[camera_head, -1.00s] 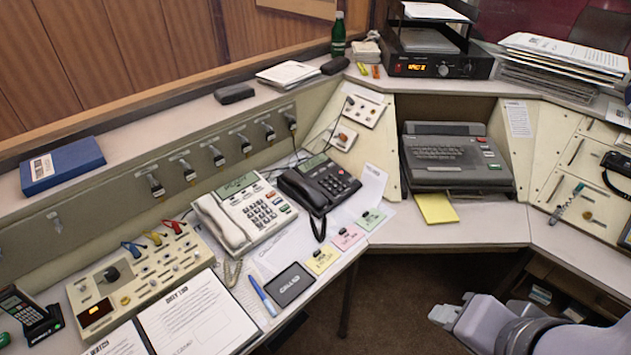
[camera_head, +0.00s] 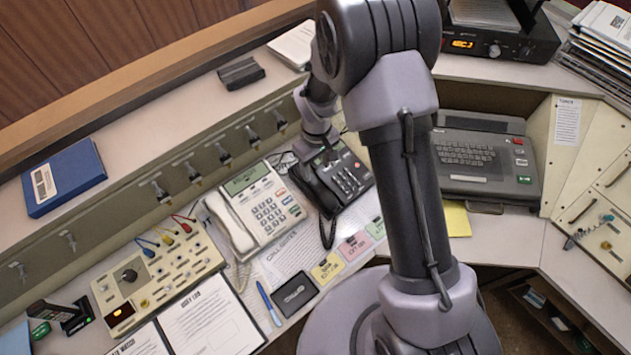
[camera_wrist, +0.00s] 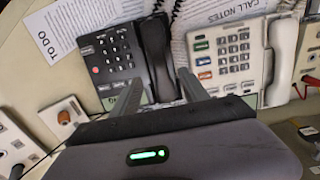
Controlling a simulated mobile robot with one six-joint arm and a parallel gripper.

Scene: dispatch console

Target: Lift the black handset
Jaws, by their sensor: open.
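The black handset (camera_head: 314,193) lies along the left side of the black desk phone (camera_head: 347,180), still in its cradle. My gripper (camera_head: 322,154) is above the phone's back end, with my arm reaching over from the right. In the wrist view, my gripper (camera_wrist: 160,80) is open. Its two fingers point toward the black handset (camera_wrist: 156,50), one on each side of its near end. I cannot tell how far the fingertips are above it. The black phone's keypad (camera_wrist: 110,50) shows to the left of the handset. My wrist hides part of the phone's back in the head view.
A white desk phone (camera_head: 262,212) with its own handset stands close beside the black one. A keyboard machine (camera_head: 485,160) sits to the right.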

